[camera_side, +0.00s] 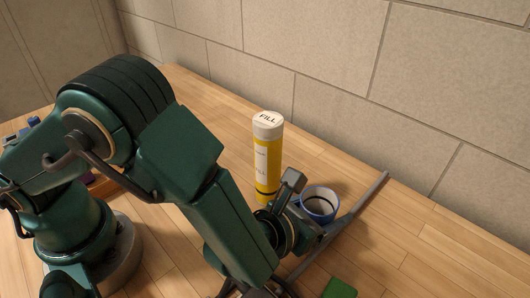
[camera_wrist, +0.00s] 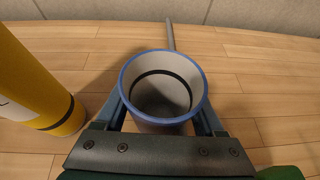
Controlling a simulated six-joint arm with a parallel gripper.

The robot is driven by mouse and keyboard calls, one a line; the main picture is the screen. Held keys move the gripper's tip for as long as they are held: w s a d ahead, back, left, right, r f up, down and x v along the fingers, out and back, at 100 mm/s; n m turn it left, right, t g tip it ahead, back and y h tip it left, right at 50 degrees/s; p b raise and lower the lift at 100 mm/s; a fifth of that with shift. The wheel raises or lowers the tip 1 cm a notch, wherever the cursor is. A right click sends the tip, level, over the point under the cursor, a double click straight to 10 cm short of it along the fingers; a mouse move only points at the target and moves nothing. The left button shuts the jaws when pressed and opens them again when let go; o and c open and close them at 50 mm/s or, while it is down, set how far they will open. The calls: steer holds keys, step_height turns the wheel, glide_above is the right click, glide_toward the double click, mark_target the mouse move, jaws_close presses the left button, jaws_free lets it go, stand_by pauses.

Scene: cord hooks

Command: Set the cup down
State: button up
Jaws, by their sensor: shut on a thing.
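The cup (camera_side: 321,209) is grey with a blue rim and a dark band inside. In the wrist view the cup (camera_wrist: 164,98) sits upright between the two fingers, with its open top showing and its inside looking empty. My gripper (camera_side: 305,213) is shut on it, with one finger on each side of its wall in the wrist view (camera_wrist: 163,112). The cup is low over the wooden table. Its underside is hidden, so I cannot tell whether it touches the wood.
A yellow cylinder (camera_side: 267,160) with a white top marked FILL stands close to the left of the cup, also in the wrist view (camera_wrist: 35,85). A grey rod (camera_side: 365,202) runs past the cup. A green block (camera_side: 340,289) is at the front. Table (camera_side: 440,255) to the right is clear.

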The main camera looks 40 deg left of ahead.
steer(key=shift+f, duration=0.4)
steer(key=o, duration=1.3)
step_height(320, 180, up, 9)
steer(key=shift+w+a+f, duration=0.1)
steer(key=shift+w+f, duration=0.05)
steer(key=shift+f, duration=0.05)
steer(key=w+a+r, duration=0.2)
steer(key=a+r, duration=0.2)
steer(key=r, duration=0.2)
steer(key=w+a+r+n+y, duration=0.1)
steer(key=w+a+r, duration=0.1)
steer(key=a+r, duration=0.3)
steer(key=w+a+r+n+y, duration=0.1)
steer(key=w+a+r, duration=0.1)
steer(key=a+r, duration=0.3)
step_height(320, 180, up, 3)
steer(key=shift+r, duration=0.1)
